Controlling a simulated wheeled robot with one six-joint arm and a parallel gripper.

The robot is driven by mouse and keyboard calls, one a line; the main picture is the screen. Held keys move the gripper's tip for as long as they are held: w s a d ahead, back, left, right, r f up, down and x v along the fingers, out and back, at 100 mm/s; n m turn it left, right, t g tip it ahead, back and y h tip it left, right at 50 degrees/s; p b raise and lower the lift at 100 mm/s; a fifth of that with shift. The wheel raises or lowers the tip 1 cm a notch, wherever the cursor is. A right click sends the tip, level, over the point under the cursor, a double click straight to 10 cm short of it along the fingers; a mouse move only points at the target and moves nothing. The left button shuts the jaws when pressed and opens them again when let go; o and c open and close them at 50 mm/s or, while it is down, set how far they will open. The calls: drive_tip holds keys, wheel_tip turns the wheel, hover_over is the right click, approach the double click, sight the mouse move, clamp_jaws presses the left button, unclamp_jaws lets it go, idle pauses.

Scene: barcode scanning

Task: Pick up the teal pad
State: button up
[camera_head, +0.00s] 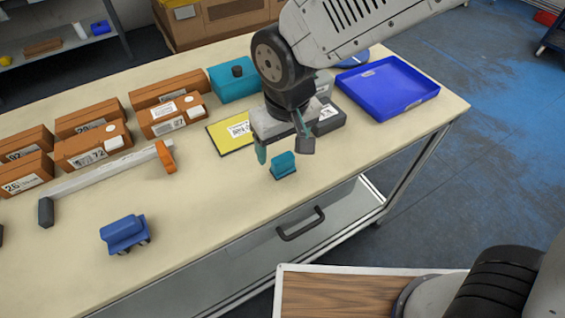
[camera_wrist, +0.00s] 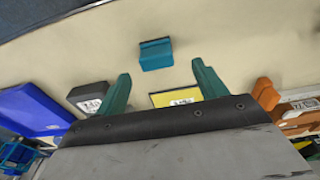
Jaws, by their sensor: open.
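The teal pad (camera_head: 284,165), a small teal block, lies on the pale tabletop near its front edge. In the wrist view the teal pad (camera_wrist: 156,54) shows above the gap between my fingertips. My gripper (camera_head: 283,146) is open and empty, its teal fingers spread, just behind the pad in the head view. In the wrist view my gripper (camera_wrist: 160,70) has one finger on either side of the pad's line, and the pad is apart from both. How high the fingertips are above the table I cannot tell exactly.
A yellow-edged labelled card (camera_head: 230,134), a dark grey labelled box (camera_head: 328,118) and a larger teal box (camera_head: 232,83) are behind my gripper. A blue tray (camera_head: 387,88) is at right.

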sight(283, 157)
drive_tip(key=f, duration=0.5)
drive_tip(key=shift+w+f, duration=0.35)
drive_tip(key=shift+w, duration=0.05)
drive_tip(key=c, duration=1.2)
drive_tip(key=shift+o, duration=0.2)
drive_tip(key=shift+r, duration=0.2)
